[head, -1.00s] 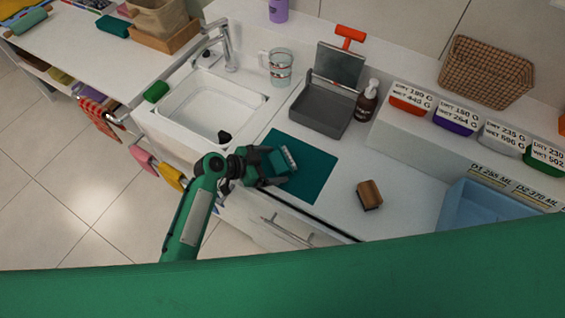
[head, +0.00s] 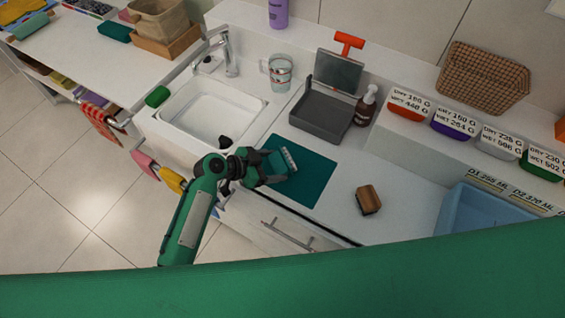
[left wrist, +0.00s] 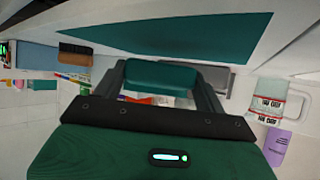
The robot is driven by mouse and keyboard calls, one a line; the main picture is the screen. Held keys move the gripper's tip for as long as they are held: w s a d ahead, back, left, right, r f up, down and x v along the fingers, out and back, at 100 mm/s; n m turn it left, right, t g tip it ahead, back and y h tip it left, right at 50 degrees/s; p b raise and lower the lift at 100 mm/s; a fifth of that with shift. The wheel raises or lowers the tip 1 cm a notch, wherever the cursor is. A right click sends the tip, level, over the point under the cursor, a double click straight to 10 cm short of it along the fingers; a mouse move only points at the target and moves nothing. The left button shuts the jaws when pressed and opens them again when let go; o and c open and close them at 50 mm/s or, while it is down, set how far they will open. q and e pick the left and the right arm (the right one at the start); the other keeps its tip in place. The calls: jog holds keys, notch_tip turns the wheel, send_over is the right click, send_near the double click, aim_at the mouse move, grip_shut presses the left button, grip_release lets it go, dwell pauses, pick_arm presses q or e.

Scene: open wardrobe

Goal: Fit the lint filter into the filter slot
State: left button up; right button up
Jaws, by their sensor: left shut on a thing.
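My left gripper (head: 270,166) is over the left part of the teal mat (head: 312,181) on the counter. It is shut on a teal block (left wrist: 160,76), seen between the fingers in the left wrist view, which I take to be the lint filter. In the head view a pale ribbed strip (head: 289,160) shows at the fingertips, seemingly part of it. A dark grey open box (head: 318,121) with a raised panel stands behind the mat. I cannot make out a filter slot for certain. My right gripper is not in view.
A brown brush (head: 368,200) lies right of the mat. The sink (head: 211,112) and a glass mug (head: 280,72) are left of the grey box, a brown pump bottle (head: 366,106) right of it. A blue bin (head: 483,215) stands far right. Counter between mat and brush is clear.

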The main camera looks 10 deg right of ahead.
aim_at(272, 165)
pick_arm(q)
jog(key=shift+r+p, duration=1.25)
jog(key=shift+r, duration=1.15)
